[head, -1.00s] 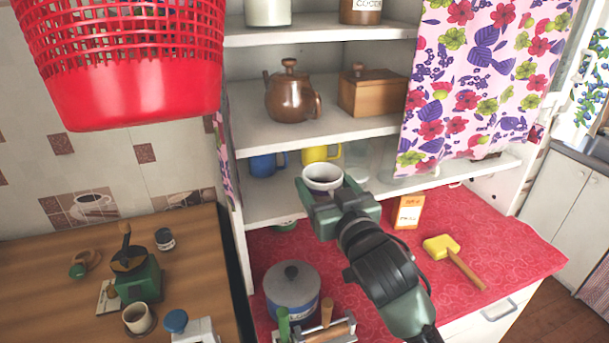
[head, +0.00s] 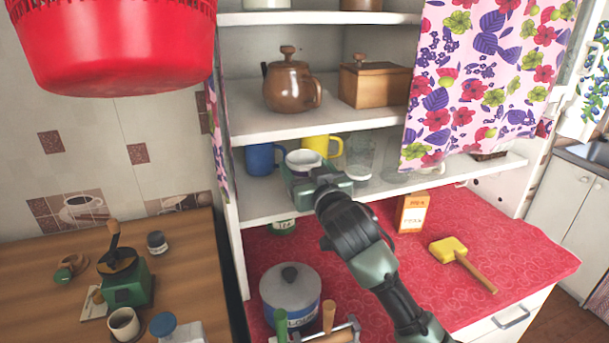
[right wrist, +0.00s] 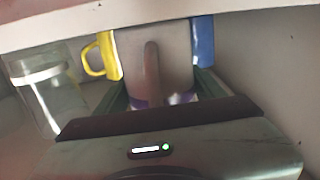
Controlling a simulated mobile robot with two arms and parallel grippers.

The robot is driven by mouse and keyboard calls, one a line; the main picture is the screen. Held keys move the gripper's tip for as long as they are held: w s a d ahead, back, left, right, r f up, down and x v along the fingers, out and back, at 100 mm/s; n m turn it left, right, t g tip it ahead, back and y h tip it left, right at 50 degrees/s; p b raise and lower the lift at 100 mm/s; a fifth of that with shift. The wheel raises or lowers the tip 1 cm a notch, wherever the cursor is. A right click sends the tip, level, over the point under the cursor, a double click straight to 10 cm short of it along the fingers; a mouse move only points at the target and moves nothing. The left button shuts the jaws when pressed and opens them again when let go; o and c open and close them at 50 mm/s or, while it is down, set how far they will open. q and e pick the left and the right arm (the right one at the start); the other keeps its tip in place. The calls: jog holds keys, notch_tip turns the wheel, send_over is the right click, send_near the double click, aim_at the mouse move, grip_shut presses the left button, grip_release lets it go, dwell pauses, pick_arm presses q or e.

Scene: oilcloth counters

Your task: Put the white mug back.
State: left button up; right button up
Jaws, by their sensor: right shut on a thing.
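The white mug (head: 305,160) is in my right gripper (head: 306,172), at the lower shelf (head: 270,205) of the cupboard. In the right wrist view the mug (right wrist: 155,62) looks grey in shade, with its handle towards the camera and my gripper's fingers on both sides. My right gripper is shut on it. A blue mug (head: 261,159) stands behind it to the left and a yellow mug (head: 318,146) behind it to the right. I cannot tell whether the white mug touches the shelf. My left gripper is out of view.
A clear glass (head: 359,155) stands to the right of the mugs. The shelf above (head: 320,125) holds a brown teapot (head: 291,85) and a wooden box (head: 374,82). A floral curtain (head: 470,80) covers the right part. A pot (head: 290,295) stands on the red counter below.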

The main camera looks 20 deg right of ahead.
jog(key=o, duration=1.7)
jog(key=s+b, duration=0.2)
jog(key=s, duration=1)
jog(key=shift+d, duration=0.2)
jog(key=shift+s, duration=0.15)
